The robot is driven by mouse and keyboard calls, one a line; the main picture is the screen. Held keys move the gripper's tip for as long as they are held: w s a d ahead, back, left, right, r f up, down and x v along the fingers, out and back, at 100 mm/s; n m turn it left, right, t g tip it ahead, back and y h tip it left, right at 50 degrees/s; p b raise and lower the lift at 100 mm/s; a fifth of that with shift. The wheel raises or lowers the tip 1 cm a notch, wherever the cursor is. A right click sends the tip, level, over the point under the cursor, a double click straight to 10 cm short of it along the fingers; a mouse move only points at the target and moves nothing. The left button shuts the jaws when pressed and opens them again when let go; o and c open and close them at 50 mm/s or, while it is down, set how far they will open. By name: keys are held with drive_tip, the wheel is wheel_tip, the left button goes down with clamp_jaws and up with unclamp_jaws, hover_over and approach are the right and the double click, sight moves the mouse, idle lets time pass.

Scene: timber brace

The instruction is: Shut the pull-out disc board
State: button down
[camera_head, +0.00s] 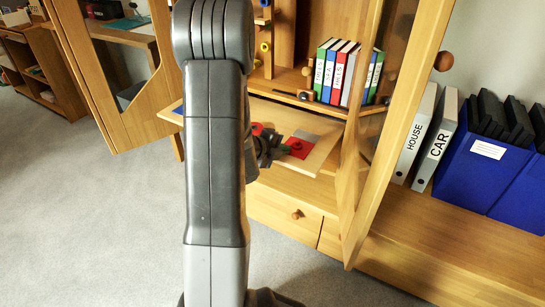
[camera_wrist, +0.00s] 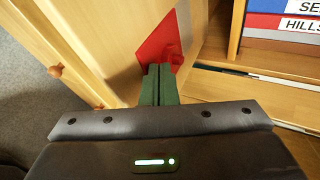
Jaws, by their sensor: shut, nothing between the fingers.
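The disc board (camera_head: 322,157) is a light wooden panel pulled out of the cabinet below the binder shelf. It carries a red square with a red knob (camera_head: 299,146) and a grey patch. My gripper (camera_head: 284,149) is over the board, beside the red knob. In the wrist view the board (camera_wrist: 105,45) fills the upper left, with the red square (camera_wrist: 152,48) just beyond my dark green fingers (camera_wrist: 160,72). The fingers are together and hold nothing. I cannot tell whether they touch the red knob. My arm hides the board's left part in the head view.
An open cabinet door (camera_head: 392,120) with a round knob stands right of the board. Several coloured binders (camera_head: 338,74) stand on the shelf above. A drawer (camera_head: 283,213) lies below. Another door (camera_head: 124,95) stands open at left. Grey floor (camera_head: 90,220) is clear at the left.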

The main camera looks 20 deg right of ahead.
sight(307, 128)
drive_tip(key=shift+w+d, duration=0.2)
drive_tip(key=shift+d, duration=0.4)
drive_tip(key=shift+w+d, duration=0.2)
drive_tip(key=w+d+p, duration=0.2)
drive_tip(key=w+d, duration=0.1)
drive_tip(key=d, duration=0.1)
drive_tip(key=w+d+p, duration=0.2)
drive_tip(key=w+d, duration=0.1)
drive_tip(key=d, duration=0.1)
drive_tip(key=w+d+p, duration=0.2)
drive_tip(key=w+d, duration=0.1)
drive_tip(key=d, duration=0.1)
drive_tip(key=shift+w+d+r, duration=0.1)
drive_tip(key=shift+w+d, duration=0.15)
drive_tip(key=shift+w, duration=0.1)
drive_tip(key=shift+w+d+p, duration=0.45)
drive_tip(key=shift+w+d, duration=0.1)
drive_tip(key=shift+d, duration=0.15)
drive_tip(key=shift+a, duration=0.1)
